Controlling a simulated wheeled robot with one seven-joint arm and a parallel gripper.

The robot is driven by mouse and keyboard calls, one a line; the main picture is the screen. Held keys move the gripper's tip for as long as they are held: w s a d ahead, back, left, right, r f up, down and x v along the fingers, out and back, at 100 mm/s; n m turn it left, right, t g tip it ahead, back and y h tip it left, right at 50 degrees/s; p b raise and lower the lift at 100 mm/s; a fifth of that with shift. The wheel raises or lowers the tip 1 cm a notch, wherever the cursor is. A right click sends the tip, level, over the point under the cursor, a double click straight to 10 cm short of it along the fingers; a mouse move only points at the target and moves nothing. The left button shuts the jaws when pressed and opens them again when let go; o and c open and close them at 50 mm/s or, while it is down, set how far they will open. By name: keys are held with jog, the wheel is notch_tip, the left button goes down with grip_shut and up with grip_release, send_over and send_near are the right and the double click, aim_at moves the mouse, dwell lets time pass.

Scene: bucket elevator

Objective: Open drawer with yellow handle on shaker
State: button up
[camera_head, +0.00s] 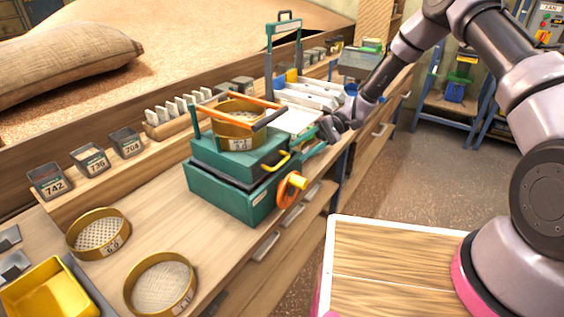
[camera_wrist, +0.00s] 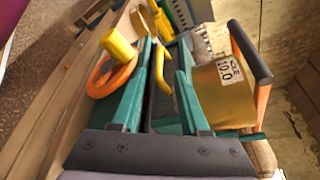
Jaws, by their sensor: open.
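The green shaker (camera_head: 236,178) stands on the wooden bench, with a brass sieve (camera_head: 240,128) clamped on top under orange bars. In the wrist view the yellow handle (camera_wrist: 161,68) is near the middle, beside the orange wheel (camera_wrist: 110,75) and the labelled sieve (camera_wrist: 225,85). My gripper (camera_head: 328,128) is open and empty, to the right of the shaker, a little higher in the picture than the handle and apart from it.
Two loose sieves (camera_head: 98,234) (camera_head: 161,285) and a yellow tray (camera_head: 40,291) lie on the bench's near left. Labelled cups (camera_head: 90,161) line the back ledge. Drawers with metal handles (camera_head: 265,246) are under the bench. The floor to the right (camera_head: 420,175) is open.

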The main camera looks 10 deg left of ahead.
aim_at(286, 160)
jog(key=x, duration=0.7)
jog(key=shift+s+a, duration=0.15)
jog(key=shift+s, duration=0.1)
grip_shut()
dwell(1.1)
